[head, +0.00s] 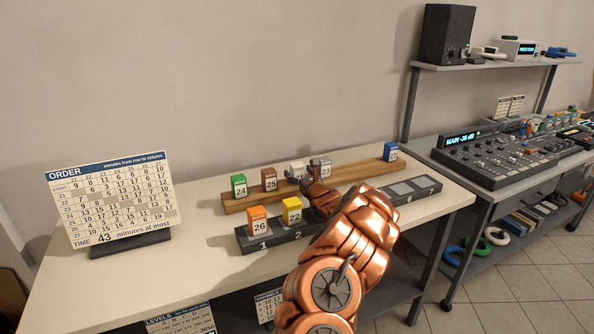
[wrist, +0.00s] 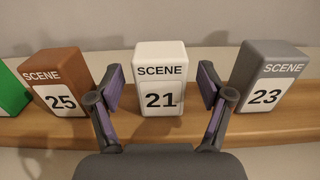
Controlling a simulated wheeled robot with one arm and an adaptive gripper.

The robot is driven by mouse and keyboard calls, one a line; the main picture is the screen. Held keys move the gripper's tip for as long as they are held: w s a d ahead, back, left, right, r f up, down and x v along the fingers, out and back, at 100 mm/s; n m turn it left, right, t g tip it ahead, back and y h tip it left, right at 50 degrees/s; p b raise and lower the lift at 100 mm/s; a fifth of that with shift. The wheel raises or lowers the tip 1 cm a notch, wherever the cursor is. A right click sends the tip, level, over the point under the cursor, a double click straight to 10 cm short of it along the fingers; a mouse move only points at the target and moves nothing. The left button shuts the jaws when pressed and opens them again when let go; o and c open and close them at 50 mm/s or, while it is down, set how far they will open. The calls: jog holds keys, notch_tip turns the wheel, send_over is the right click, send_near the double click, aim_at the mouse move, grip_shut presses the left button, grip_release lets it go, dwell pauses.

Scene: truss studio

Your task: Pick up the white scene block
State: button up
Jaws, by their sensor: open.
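The white scene block (wrist: 160,80), numbered 21, stands upright on a wooden rail (wrist: 290,131) in the wrist view. My gripper (wrist: 160,88) is open, with one finger on each side of the white block and a gap visible on both sides. In the head view my gripper (head: 308,174) is at the rail, and the white block (head: 297,168) shows only in part behind it. The brown block 25 (wrist: 62,80) stands left of the white block, and the grey block 23 (wrist: 268,80) stands right of it.
On the wooden rail also stand a green block (head: 239,186) and a blue block (head: 390,152). In front, a dark numbered rack (head: 272,240) holds an orange block (head: 259,224) and a yellow block (head: 292,211). An order board (head: 112,200) stands at the left.

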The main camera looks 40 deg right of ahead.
jog(key=shift+w, duration=0.65)
jog(key=shift+d, duration=0.15)
jog(key=shift+s+d, duration=0.1)
jog(key=shift+s, duration=0.05)
jog(key=shift+c, duration=1.4)
jog(key=c, duration=1)
